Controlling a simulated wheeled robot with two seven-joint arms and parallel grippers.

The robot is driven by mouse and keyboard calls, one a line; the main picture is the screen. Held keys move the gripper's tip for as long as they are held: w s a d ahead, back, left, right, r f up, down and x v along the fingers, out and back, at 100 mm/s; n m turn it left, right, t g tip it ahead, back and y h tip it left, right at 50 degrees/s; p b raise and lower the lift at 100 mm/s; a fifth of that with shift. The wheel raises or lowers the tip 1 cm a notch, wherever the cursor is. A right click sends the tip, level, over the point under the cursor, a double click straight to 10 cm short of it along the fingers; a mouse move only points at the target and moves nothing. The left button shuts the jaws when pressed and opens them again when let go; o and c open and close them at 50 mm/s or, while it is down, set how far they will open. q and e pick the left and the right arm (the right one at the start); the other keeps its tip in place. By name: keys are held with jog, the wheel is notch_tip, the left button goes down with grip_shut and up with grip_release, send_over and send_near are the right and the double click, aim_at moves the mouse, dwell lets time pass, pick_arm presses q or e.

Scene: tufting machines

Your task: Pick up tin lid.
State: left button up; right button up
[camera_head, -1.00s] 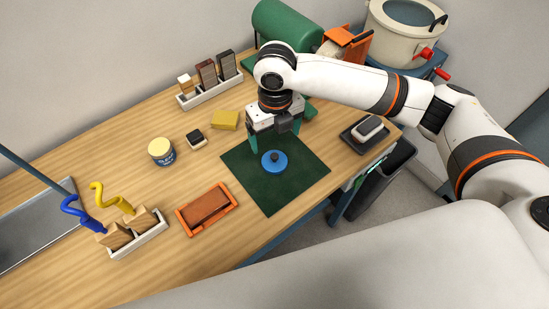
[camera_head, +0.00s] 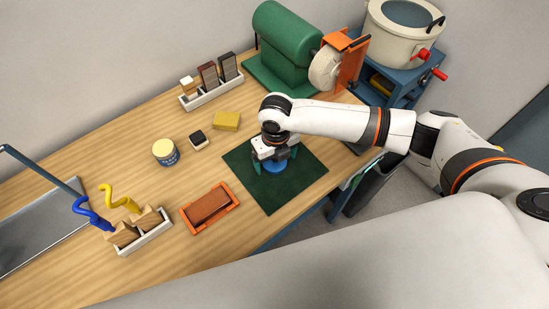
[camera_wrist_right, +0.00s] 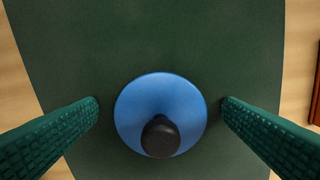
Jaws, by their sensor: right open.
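The tin lid (camera_head: 276,167) is a round blue disc with a black knob, lying on a dark green mat (camera_head: 290,195). In the right wrist view the lid (camera_wrist_right: 143,100) sits between the two green fingers of my right gripper (camera_wrist_right: 160,112), with a gap on each side. In the head view my right gripper (camera_head: 275,165) is directly over the lid, fingers open on either side of it, and hides part of it. Nothing is held. My left gripper is not in view.
An orange tray (camera_head: 209,208) lies at the front left. A green machine (camera_head: 283,48) stands at the back.

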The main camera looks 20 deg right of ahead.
jog(key=c, duration=1.1)
jog(key=shift+r, duration=0.1)
jog(key=shift+c, duration=0.2)
